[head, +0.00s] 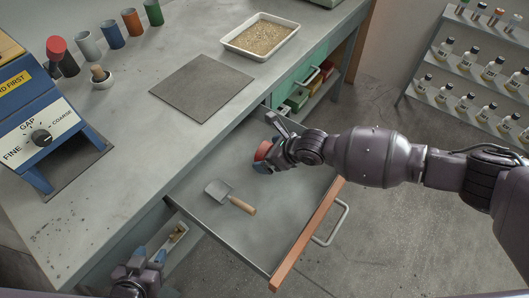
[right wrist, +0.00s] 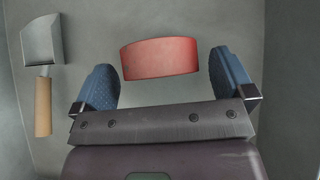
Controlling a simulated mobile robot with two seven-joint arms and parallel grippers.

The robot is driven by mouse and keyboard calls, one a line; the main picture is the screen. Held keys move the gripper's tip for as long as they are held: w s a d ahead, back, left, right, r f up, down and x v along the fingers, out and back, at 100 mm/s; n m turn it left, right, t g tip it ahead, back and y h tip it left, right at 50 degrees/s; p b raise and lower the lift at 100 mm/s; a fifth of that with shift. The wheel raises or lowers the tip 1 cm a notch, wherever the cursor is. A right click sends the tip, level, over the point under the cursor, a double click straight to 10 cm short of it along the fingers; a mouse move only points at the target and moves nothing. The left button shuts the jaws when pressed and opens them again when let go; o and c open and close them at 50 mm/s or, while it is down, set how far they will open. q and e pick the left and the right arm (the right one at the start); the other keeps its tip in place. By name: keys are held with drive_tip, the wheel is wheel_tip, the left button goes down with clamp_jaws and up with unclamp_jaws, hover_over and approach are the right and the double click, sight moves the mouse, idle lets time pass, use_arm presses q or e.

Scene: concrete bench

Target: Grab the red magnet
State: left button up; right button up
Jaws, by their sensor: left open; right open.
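The red magnet (head: 263,150), a short red block or disc, is at the open drawer (head: 210,225), partly hidden by my right gripper in the head view. In the right wrist view the red magnet (right wrist: 159,59) lies between and just ahead of the two blue fingertips, with a gap on each side. My right gripper (head: 266,161) is open around it, and its open fingers also show in the right wrist view (right wrist: 161,78). My left gripper (head: 148,256) is open and empty at the bottom left of the head view, away from the magnet.
A scraper with a wooden handle (head: 231,197) lies in the drawer left of the magnet. The drawer's orange front (head: 308,233) sticks out from the bench. A blue grinder (head: 45,130), several cups, a grey mat (head: 202,87) and a tray (head: 260,36) stand on the bench.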

drive_tip(key=shift+w+a+f, duration=0.15)
drive_tip(key=shift+a+f, duration=0.15)
drive_tip(key=shift+f, duration=0.25)
drive_tip(key=shift+w+a+f, duration=0.15)
drive_tip(key=shift+w+a, duration=0.05)
drive_tip(key=c, duration=1.1)
drive_tip(key=shift+c, duration=0.2)
drive_tip(key=shift+r, duration=0.2)
